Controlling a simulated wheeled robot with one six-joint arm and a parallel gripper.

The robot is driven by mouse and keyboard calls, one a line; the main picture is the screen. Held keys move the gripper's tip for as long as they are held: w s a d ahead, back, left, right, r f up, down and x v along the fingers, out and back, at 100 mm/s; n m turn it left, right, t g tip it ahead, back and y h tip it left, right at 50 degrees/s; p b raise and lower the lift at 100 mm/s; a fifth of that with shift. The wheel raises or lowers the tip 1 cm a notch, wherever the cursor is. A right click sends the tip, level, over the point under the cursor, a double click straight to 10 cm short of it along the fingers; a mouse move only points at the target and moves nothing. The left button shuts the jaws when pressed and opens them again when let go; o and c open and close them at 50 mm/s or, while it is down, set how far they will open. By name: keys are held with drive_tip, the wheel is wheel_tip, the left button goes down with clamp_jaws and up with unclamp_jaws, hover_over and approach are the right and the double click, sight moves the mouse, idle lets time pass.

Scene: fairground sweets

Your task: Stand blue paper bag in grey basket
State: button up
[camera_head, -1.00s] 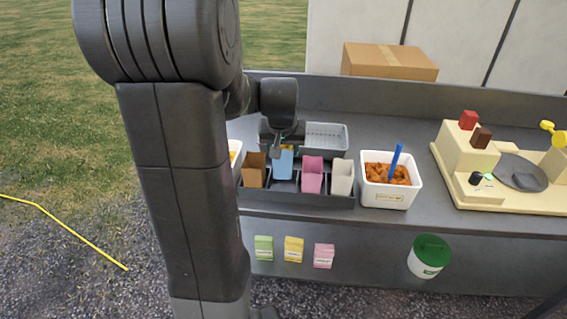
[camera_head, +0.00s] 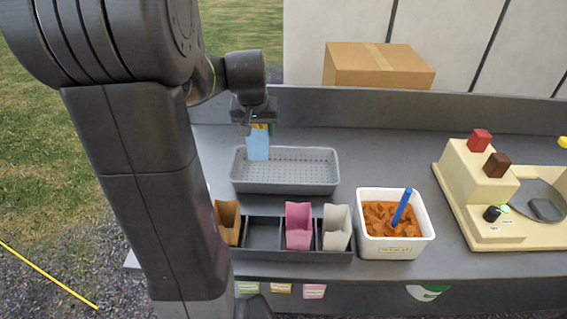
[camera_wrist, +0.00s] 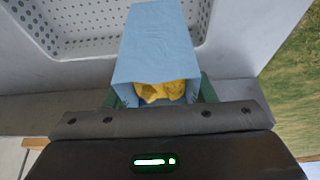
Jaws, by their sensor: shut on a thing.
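The blue paper bag (camera_head: 258,145) hangs from my gripper (camera_head: 257,122) over the back left part of the grey basket (camera_head: 312,188) in the head view. In the wrist view the blue bag (camera_wrist: 158,45) shows yellow-orange contents in its mouth. Green finger parts of my gripper (camera_wrist: 158,98) show on both sides of the bag, shut on it near its top. The perforated grey basket (camera_wrist: 85,48) lies beyond and to the left of the bag in the wrist view. I cannot tell whether the bag touches the basket.
In front of the basket a dark rack (camera_head: 264,233) holds a brown bag (camera_head: 228,222), a pink bag (camera_head: 298,226) and a white bag (camera_head: 337,228), with one empty slot. A white tub (camera_head: 395,246) of orange-brown food with a blue handle stands right. The rest of the basket looks empty.

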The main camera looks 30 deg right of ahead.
sight(255, 130)
drive_tip(key=shift+w+d+f, duration=0.1)
drive_tip(key=shift+w+f, duration=0.05)
drive_tip(key=shift+w, duration=0.15)
wheel_tip(255, 130, down, 10)
drive_tip(key=shift+r, duration=0.2)
drive_tip(key=shift+f, duration=0.2)
drive_tip(key=o, duration=1.2)
drive_tip(key=shift+c, duration=0.2)
drive_tip(key=shift+r, duration=0.1)
drive_tip(key=shift+r, duration=0.45)
drive_tip(key=v, duration=1.1)
drive_tip(key=shift+s+r, duration=0.1)
drive_tip(key=shift+s, duration=0.05)
